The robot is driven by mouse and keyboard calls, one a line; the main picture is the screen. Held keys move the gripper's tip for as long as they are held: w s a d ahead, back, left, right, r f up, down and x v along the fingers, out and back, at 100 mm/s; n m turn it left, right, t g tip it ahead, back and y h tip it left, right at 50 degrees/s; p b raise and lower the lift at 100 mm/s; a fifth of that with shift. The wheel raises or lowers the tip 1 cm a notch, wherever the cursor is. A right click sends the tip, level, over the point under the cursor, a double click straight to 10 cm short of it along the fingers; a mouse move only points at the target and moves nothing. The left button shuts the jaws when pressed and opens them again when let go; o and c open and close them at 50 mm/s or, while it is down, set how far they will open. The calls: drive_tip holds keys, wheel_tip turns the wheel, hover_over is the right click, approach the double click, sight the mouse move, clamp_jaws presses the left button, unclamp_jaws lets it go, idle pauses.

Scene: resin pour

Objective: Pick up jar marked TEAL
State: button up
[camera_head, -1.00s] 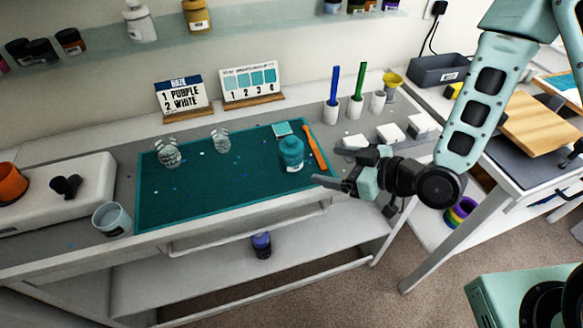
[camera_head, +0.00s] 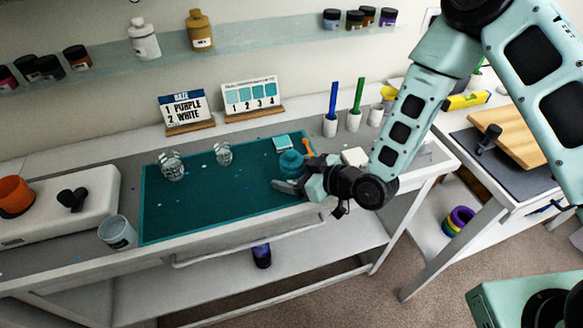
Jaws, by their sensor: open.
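A teal jar (camera_head: 291,162) stands upright at the right side of the dark teal mat (camera_head: 205,213). Any writing on it cannot be read, and its lower part is hidden behind my gripper. My gripper (camera_head: 283,187) is low at the mat's right end, just in front of the jar, with its fingers pointing left. It is open and holds nothing that I can see. Whether the fingers touch the jar cannot be told.
Two clear cups (camera_head: 172,166) stand on the mat's far left. A small teal tile (camera_head: 282,142) and an orange stick (camera_head: 308,147) lie close to the jar. White blocks (camera_head: 355,157) sit to the right. A clear bucket (camera_head: 117,233) stands left of the mat.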

drive_tip(key=c, duration=1.3)
drive_tip(key=shift+r, duration=0.1)
